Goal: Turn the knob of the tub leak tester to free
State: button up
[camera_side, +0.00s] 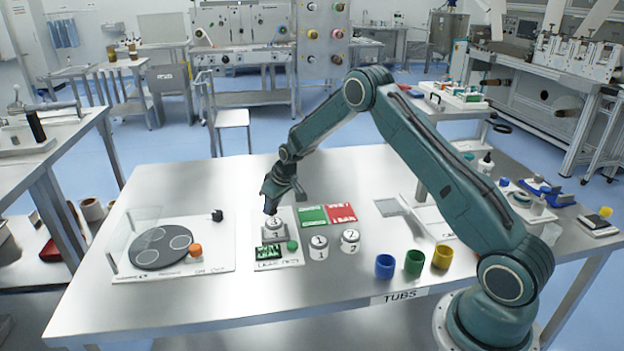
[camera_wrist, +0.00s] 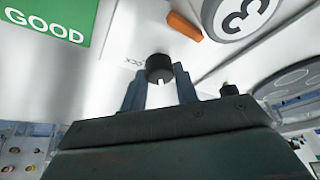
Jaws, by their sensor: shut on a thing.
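The tub leak tester (camera_side: 296,261) is a white plate with a lit green display (camera_side: 269,252) and a green button (camera_side: 292,246). A white tub marked 3 (camera_side: 275,226) stands on it. My gripper (camera_side: 271,208) points down at its back left. In the wrist view my gripper (camera_wrist: 160,76) is shut on a small black knob (camera_wrist: 158,65), one finger on each side. The knob's white mark faces my gripper's body. An orange lever (camera_wrist: 184,26) lies near the tub marked 3 (camera_wrist: 243,14). My arm hides the knob in the side view.
A green mat (camera_side: 312,214) and a red mat (camera_side: 341,212) lie behind. White tubs 1 (camera_side: 318,248) and 2 (camera_side: 350,240) stand right of the tester. A plate with a dark turntable (camera_side: 161,247) is left. Blue, green and yellow cups (camera_side: 414,262) stand near the front edge.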

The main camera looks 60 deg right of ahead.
dwell(0.3)
jog(key=o, duration=1)
jog(key=shift+r, duration=0.15)
jog(key=v, duration=1.3)
jog(key=shift+s+r, duration=0.2)
